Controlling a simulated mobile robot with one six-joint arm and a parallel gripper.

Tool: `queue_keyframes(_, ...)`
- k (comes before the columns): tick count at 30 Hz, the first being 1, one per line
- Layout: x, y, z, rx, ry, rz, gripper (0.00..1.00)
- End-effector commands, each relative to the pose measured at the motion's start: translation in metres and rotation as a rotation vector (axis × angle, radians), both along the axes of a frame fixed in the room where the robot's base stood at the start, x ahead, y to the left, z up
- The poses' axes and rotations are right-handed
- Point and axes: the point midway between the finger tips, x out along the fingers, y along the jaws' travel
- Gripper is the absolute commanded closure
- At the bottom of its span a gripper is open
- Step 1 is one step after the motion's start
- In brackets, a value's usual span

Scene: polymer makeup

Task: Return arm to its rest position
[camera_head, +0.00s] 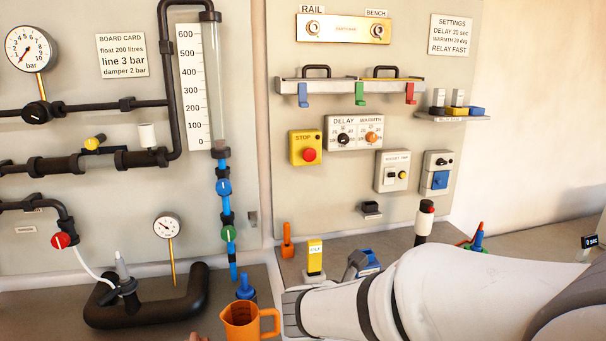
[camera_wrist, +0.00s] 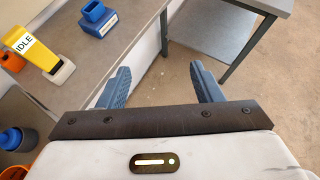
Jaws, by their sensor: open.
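My gripper (camera_wrist: 162,84) shows in the wrist view with its two blue-grey fingers spread apart and nothing between them. The fingers point out past the bench's front edge, with the floor beyond. In the head view my white arm (camera_head: 440,290) reaches in from the right, low over the bench. Its fingertips are hard to make out there.
A yellow IDLE tag (camera_wrist: 32,46) and a blue box (camera_wrist: 98,18) stand on the bench left of my gripper. An orange jug (camera_head: 243,321) stands left of my arm. A black-and-white cylinder with a red top (camera_head: 424,222) stands behind it. Bare floor (camera_wrist: 270,75) lies right.

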Motion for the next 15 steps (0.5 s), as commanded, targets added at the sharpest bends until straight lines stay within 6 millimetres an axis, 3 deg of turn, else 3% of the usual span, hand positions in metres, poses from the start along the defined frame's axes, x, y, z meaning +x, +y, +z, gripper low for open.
queue_keyframes(1, -0.017, -0.021, -0.002, 0.133, -0.039, -0.155, 0.41)
queue_keyframes(3, -0.041, -0.04, -0.008, 0.317, -0.097, -0.375, 0.41)
queue_keyframes(6, -0.075, -0.055, -0.017, 0.57, -0.193, -0.695, 0.41)
queue_keyframes(12, -0.129, -0.054, -0.026, 1.029, -0.401, -1.343, 0.41)
queue_keyframes(15, -0.144, -0.045, -0.026, 1.21, -0.488, -1.62, 0.41)
